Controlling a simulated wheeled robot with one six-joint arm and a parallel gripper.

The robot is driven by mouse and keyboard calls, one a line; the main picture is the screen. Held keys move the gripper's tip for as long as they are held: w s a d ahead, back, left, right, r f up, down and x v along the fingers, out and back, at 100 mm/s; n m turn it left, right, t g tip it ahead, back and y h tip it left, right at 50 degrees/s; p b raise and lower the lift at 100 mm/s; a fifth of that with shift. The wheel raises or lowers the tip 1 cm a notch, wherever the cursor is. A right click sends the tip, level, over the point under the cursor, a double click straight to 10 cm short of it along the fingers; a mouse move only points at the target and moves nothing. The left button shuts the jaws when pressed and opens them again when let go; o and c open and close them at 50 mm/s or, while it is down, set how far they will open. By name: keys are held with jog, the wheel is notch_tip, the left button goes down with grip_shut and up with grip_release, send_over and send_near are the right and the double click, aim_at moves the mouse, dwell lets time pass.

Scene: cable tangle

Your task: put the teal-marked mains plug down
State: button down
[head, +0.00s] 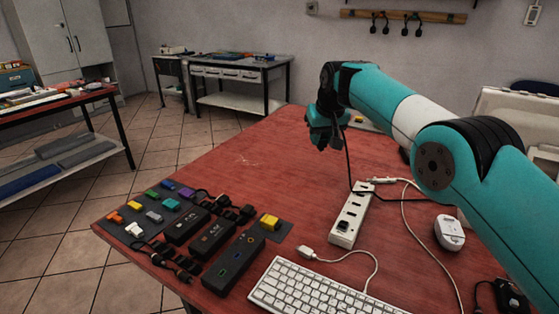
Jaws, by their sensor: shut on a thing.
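My gripper (324,143) is raised above the far part of the red table, pointing down. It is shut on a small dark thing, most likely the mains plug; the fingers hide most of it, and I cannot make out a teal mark. A thin black cable (347,160) hangs from the gripper area down to the far end of the white power strip (341,239).
A dark mat (284,232) at the front left bears coloured blocks, black boxes and dark cables. A white keyboard (310,290) lies at the front, a white mouse (449,231) at the right. White cables cross near the strip. The red table (250,160) is clear left of the gripper.

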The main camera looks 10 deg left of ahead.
jog(key=shift+s+a+r, duration=0.3)
jog(key=shift+a+r, duration=0.05)
jog(key=shift+a, duration=0.2)
jog(key=f+b, duration=0.1)
jog(key=f, duration=0.8)
jog(key=f+b, duration=0.2)
jog(key=f, duration=0.8)
jog(key=shift+s+a+f, duration=0.15)
jog(key=shift+a+f, duration=0.05)
jog(key=shift+f, duration=0.05)
jog(key=shift+f, duration=0.15)
jog(key=c, duration=0.9)
grip_release()
